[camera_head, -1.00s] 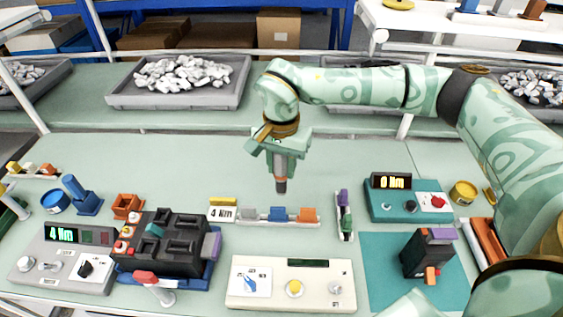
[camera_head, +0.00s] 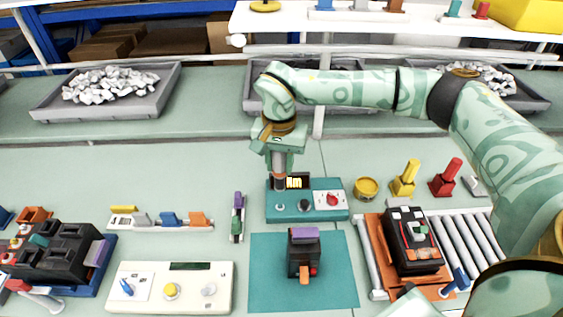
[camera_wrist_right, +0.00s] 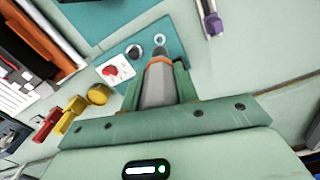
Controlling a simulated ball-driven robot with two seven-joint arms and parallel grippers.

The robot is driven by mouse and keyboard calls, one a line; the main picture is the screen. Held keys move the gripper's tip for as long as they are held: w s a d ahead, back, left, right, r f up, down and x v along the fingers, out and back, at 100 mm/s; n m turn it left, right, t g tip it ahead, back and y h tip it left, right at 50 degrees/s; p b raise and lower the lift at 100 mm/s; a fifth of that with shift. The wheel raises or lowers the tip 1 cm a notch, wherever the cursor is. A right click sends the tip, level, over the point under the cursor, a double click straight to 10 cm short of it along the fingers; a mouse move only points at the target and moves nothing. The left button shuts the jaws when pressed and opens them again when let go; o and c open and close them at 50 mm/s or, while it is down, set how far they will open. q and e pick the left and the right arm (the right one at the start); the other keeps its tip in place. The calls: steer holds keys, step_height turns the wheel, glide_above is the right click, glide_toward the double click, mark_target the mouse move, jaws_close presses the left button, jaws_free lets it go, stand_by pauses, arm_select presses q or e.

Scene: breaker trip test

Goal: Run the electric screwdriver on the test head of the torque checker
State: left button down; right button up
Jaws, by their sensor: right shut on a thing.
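The torque checker (camera_head: 318,212) is a teal box with a dark, lit display (camera_head: 296,182), partly hidden by the tool, and a red knob (camera_head: 332,199) on a white panel. Two small round fittings (camera_head: 280,207) sit on its left part. My right gripper (camera_head: 279,150) is shut on the electric screwdriver (camera_head: 279,164), a grey body with an orange ring and dark tip. It points down over the checker's left side. In the right wrist view, the screwdriver (camera_wrist_right: 160,85) overlaps the checker (camera_wrist_right: 150,22); I cannot tell if they touch. My left gripper is out of view.
A teal mat (camera_head: 262,290) with a black device (camera_head: 302,258) lies in front of the checker. A yellow round tin (camera_head: 366,188) stands right of it, and a purple-and-green piece (camera_head: 237,215) left. A roller track (camera_head: 470,245) and orange tray (camera_head: 378,262) are at right.

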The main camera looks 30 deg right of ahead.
mark_target(280, 185)
steer(key=shift+d+r+p, duration=0.1)
steer(key=shift+r+p, duration=0.1)
steer(key=shift+p, duration=0.35)
steer(key=shift+f+b, duration=1.35)
steer(key=shift+f, duration=2.15)
steer(key=shift+p, duration=0.55)
steer(key=shift+f, duration=0.65)
steer(key=shift+r+p, duration=2.35)
steer(key=shift+r, duration=0.65)
